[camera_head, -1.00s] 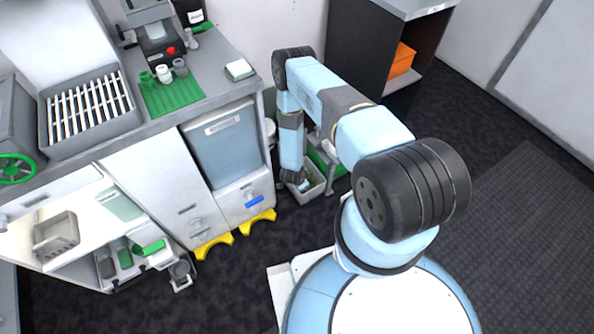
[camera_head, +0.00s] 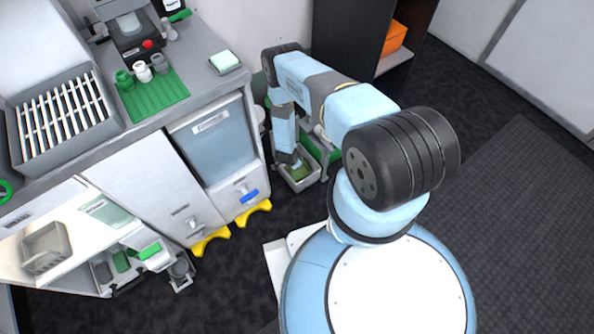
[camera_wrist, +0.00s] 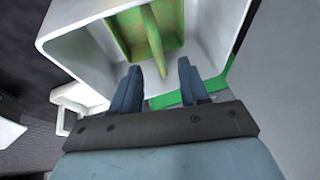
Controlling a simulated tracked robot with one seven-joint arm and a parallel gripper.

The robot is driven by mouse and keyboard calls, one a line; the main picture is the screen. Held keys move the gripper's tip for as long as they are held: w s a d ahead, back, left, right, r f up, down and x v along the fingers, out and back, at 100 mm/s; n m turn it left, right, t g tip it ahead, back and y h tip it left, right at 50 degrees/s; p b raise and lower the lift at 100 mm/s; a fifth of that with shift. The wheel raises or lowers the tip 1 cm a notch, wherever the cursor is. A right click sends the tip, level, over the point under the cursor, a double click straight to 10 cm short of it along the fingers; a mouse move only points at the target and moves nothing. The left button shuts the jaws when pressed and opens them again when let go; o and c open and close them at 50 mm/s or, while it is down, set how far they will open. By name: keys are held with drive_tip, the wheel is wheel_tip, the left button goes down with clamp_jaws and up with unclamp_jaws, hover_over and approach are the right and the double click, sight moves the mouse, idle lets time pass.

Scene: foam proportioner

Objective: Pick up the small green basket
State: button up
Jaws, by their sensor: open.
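The small green basket (camera_wrist: 120,32) lies inside a white bin in the wrist view, with its green handle (camera_wrist: 154,40) standing up toward the camera. In the head view the basket (camera_head: 299,172) shows as a green patch in the bin on the floor, partly hidden by my arm. My gripper (camera_wrist: 160,78) is open, with its two blue fingers apart at the near rim of the bin. The handle's lower end shows between and beyond the fingertips. I cannot tell how far the fingers are from the handle, and nothing is held.
The white bin (camera_wrist: 79,52) has walls close around the basket. A green frame or tray (camera_head: 326,150) stands right beside it. The grey cabinet (camera_head: 215,150) with a blue-handled valve (camera_head: 249,196) and yellow feet is to the left. Open dark floor lies in front.

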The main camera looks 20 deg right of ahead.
drive_tip(key=shift+x, duration=3)
drive_tip(key=shift+d, duration=0.1)
clamp_jaws()
